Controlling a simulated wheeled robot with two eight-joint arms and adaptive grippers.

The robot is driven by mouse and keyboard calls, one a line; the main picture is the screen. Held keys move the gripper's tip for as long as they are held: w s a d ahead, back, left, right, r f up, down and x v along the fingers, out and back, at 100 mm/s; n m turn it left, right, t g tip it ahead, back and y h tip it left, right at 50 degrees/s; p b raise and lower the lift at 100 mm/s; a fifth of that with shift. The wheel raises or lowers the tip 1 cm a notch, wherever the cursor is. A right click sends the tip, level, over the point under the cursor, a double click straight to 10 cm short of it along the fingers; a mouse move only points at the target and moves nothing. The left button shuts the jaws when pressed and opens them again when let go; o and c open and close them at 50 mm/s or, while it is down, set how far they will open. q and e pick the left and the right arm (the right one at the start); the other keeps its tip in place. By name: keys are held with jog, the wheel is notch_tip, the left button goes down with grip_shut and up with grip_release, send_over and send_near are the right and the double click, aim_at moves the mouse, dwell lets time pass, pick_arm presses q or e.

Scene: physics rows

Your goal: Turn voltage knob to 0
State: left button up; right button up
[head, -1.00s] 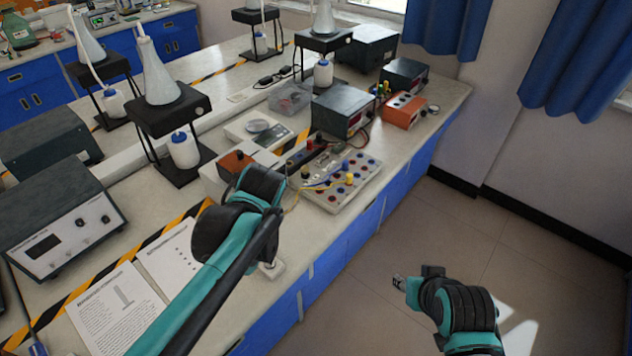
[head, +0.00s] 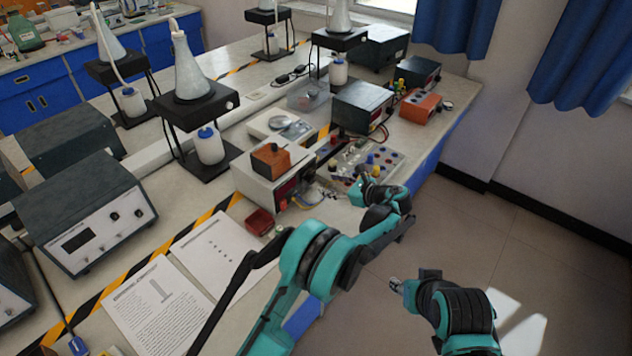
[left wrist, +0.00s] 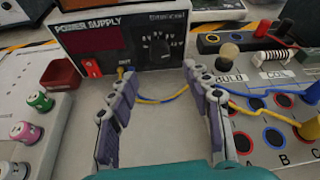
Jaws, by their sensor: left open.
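The power supply (left wrist: 110,22) faces my left gripper in the left wrist view, with a dark display and a red switch. Its black voltage knob (left wrist: 161,46) is on the right of its front, in a ring of scale marks. My left gripper (left wrist: 158,75) is open and empty, its fingers apart below the knob and not around it. In the head view the power supply (head: 262,192) stands on the bench, its front seen at a slant, with my left gripper (head: 357,184) to its right. My right gripper (head: 397,285) hangs over the floor, too small to read.
A circuit board (left wrist: 262,128) with sockets lies right of my left gripper, and blue and yellow wires (left wrist: 160,100) run between the fingers. A white unit with coloured terminals (left wrist: 30,125) is at left.

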aim_at(313, 180)
pick_arm(q)
jog(key=b+x, duration=0.2)
jog(key=x, duration=0.5)
jog(key=shift+w+a+f, duration=0.15)
jog(key=shift+a, duration=0.05)
grip_shut()
